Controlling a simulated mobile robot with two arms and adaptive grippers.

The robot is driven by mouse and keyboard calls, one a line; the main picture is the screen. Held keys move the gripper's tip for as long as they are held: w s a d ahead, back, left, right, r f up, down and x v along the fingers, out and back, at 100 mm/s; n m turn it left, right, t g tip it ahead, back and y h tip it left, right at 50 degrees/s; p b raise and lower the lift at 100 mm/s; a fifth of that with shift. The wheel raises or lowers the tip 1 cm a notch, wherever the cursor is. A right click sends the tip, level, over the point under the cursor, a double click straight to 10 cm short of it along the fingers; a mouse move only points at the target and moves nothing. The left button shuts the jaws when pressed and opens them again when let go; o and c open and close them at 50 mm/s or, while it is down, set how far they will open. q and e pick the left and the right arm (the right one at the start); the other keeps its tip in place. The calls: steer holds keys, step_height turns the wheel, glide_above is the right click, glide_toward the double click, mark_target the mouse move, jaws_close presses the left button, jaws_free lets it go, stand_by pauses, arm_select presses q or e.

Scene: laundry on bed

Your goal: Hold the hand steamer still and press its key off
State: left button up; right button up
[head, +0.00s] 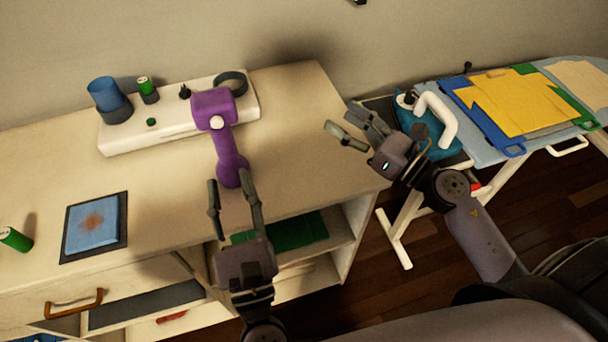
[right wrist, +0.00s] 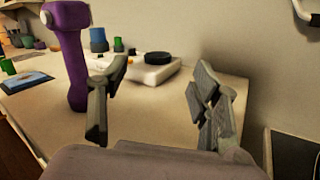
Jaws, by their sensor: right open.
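The purple hand steamer (head: 228,150) stands upright on the pale cabinet top, head uppermost. A pale round spot (head: 216,123), perhaps its key, shows on the near side of the head. My left gripper (head: 229,179) is open, its fingers spread at the near side of the steamer's foot; I cannot tell whether they touch it.
Behind the steamer lies a white tray (head: 165,138) with a blue cup (head: 104,92), a green can (head: 145,86) and a dark ring (head: 232,82). A blue stained cloth (head: 95,221) lies at left. An ironing board with folded clothes (head: 520,105) stands at right.

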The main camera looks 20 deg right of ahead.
mark_target(234, 150)
steer(key=s+a+f+n+g+y, duration=0.1)
steer(key=s+a, duration=0.1)
steer(key=a, duration=0.1)
steer(key=s+a+f+n+g+y, duration=0.1)
steer(key=s+a+n, duration=0.1)
steer(key=s+a, duration=0.1)
steer(key=s+a+f+n+g, duration=0.1)
steer(key=s+a+n, duration=0.1)
steer(key=a, duration=0.3)
steer(key=shift+s+a+f+g+y, duration=0.2)
steer(key=shift+f+g+y, duration=0.05)
steer(key=shift+g+y, duration=0.15)
steer(key=x, duration=1.7)
steer(key=shift+w+a+f, duration=0.1)
steer(key=shift+w+a, duration=0.05)
steer(key=shift+w, duration=0.05)
steer(key=shift+c, duration=0.6)
jaws_close()
arm_select(q)
jaws_close()
